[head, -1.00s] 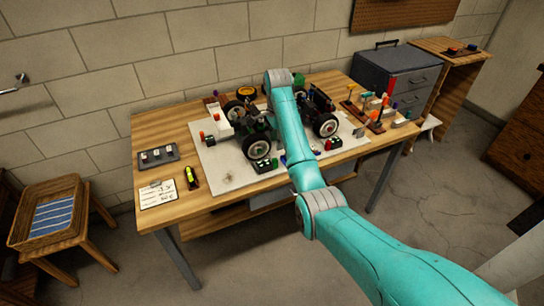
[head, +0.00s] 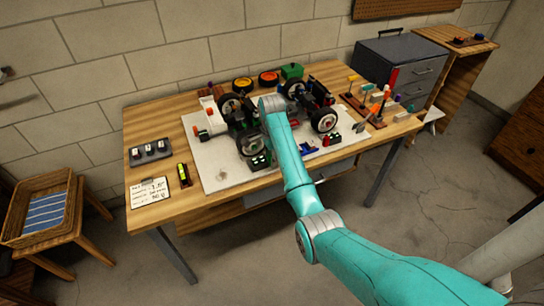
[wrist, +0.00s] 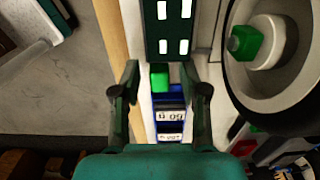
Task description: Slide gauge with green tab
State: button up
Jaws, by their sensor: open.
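In the wrist view, a blue gauge (wrist: 168,105) with white number labels lies between the fingers of my gripper (wrist: 164,92). Its green tab (wrist: 160,77) shows at the upper left end of the blue body. My gripper is open, one finger on each side of the gauge. The fingers stand apart from it in the picture; I cannot tell their height above it. In the head view my arm hides the gripper. A small blue piece (head: 307,148) shows right of the arm there; I cannot tell whether it is the gauge.
A car wheel (wrist: 270,50) with a green nut stands close right of the gripper. A dark green panel with white windows (wrist: 168,28) lies beyond the gauge. The table edge (wrist: 112,40) is just left. The racecar (head: 240,115) fills the white mat's middle.

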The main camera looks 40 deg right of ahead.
grip_shut()
jog(key=shift+w+d, duration=0.25)
jog(key=shift+w, duration=0.6)
jog(key=shift+w+d, duration=0.2)
jog(key=shift+w, duration=0.6)
jog(key=shift+r, duration=0.1)
grip_release()
jog(key=shift+w, duration=0.1)
notch_tip(320, 180, up, 7)
jog(key=shift+r, duration=0.2)
jog(key=shift+s, duration=0.2)
